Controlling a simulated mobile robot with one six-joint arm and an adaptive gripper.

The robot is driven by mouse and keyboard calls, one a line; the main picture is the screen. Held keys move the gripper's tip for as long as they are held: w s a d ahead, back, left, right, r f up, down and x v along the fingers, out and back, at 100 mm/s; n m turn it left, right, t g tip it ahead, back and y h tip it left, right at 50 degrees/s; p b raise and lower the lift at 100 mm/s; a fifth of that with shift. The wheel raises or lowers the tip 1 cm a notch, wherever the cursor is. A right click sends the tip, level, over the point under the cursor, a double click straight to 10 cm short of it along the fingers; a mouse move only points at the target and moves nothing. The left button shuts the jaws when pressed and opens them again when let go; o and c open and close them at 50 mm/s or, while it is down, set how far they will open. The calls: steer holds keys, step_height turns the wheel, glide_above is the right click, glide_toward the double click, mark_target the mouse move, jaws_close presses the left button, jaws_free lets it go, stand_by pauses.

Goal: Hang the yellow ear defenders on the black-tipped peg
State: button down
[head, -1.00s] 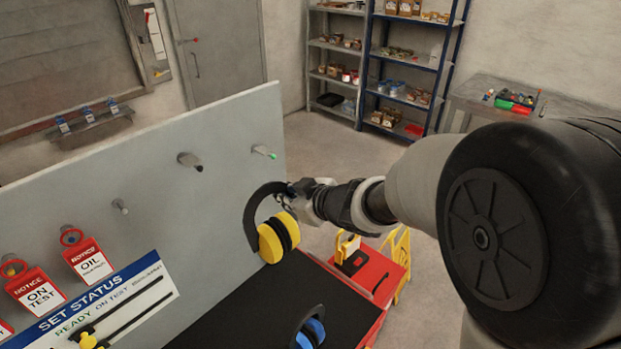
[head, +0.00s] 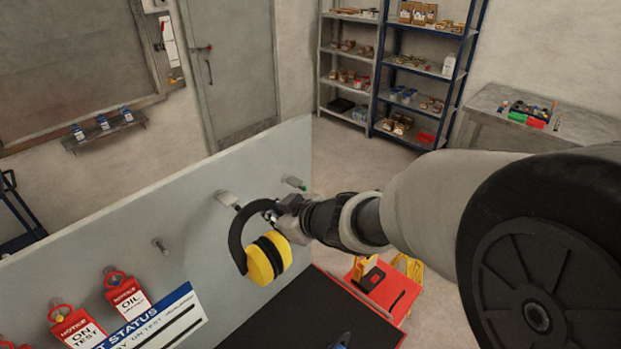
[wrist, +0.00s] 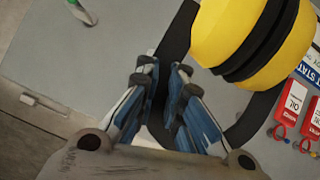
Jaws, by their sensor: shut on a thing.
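The yellow ear defenders (head: 262,258) hang from my gripper (head: 272,210), in front of the grey board. My gripper is shut on their black headband, with the yellow cups below. In the wrist view, the fingers (wrist: 163,92) close around the band, and a yellow cup (wrist: 222,38) shows at upper right. The black-tipped peg (head: 226,197) sticks out of the board just above and left of the headband in the head view. The band's upper edge appears close to the peg's tip; I cannot tell whether they touch. The peg is not identifiable in the wrist view.
A green-tipped peg (head: 294,183) is to the right, partly behind my gripper; it also shows in the wrist view (wrist: 82,12). A plain peg (head: 160,246) is to the left. Red notice tags (head: 124,292) hang lower left. A black bench top (head: 300,312) lies below the board.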

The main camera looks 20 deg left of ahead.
steer(key=shift+w+a+f+b, duration=0.15)
steer(key=shift+w+a+f, duration=0.2)
steer(key=shift+w+a, duration=0.7)
steer(key=shift+w+a+f+b, duration=0.1)
steer(key=shift+w+a+f, duration=0.25)
steer(key=shift+a, duration=1.35)
steer(key=shift+w+a+f+b, duration=0.15)
steer(key=shift+w+a+f, duration=0.15)
steer(key=shift+w+a, duration=0.75)
steer(key=shift+s+a, duration=0.3)
steer(key=shift+s, duration=0.05)
steer(key=c, duration=1.6)
jaws_free()
steer(key=shift+d, duration=0.1)
